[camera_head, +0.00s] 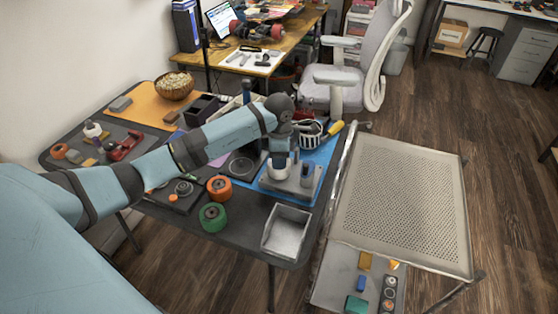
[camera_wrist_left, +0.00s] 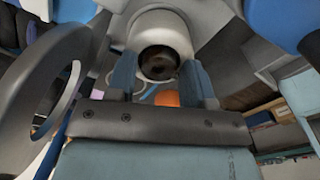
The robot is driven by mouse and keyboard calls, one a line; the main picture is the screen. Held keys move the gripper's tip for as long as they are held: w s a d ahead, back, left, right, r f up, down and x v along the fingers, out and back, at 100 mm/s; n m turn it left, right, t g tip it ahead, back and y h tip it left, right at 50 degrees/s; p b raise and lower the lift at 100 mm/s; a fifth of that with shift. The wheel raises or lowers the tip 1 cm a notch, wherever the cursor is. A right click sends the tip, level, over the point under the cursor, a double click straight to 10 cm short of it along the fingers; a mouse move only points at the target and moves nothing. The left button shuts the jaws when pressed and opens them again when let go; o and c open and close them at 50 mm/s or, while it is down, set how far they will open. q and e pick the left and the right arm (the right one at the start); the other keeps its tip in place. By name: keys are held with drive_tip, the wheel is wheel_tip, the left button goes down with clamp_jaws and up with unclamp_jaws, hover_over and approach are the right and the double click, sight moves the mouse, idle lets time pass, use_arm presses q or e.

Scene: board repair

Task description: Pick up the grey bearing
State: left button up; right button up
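My left arm reaches over the dark table. Its gripper (camera_head: 279,158) points down at the table's right part. In the left wrist view the two blue fingers of my left gripper (camera_wrist_left: 158,78) stand wide apart. A pale cylinder (camera_wrist_left: 160,38) with a dark bore shows between the fingertips; I cannot tell whether they touch it. In the head view a pale cylinder (camera_head: 278,171) sits under the gripper at the grey fixture (camera_head: 292,183). Small ring-shaped parts (camera_head: 389,293) lie in the lower right tray; I cannot tell surely which is the grey bearing. My right gripper is not visible.
An orange wheel (camera_head: 219,187) and a green wheel (camera_head: 212,217) stand left of the fixture. An empty grey bin (camera_head: 287,232) is at the table's front corner. A perforated cart top (camera_head: 400,205) is to the right. A striped basket (camera_head: 309,133) stands behind the fixture.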

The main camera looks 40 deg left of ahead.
use_arm(q)
drive_tip(key=c, duration=0.6)
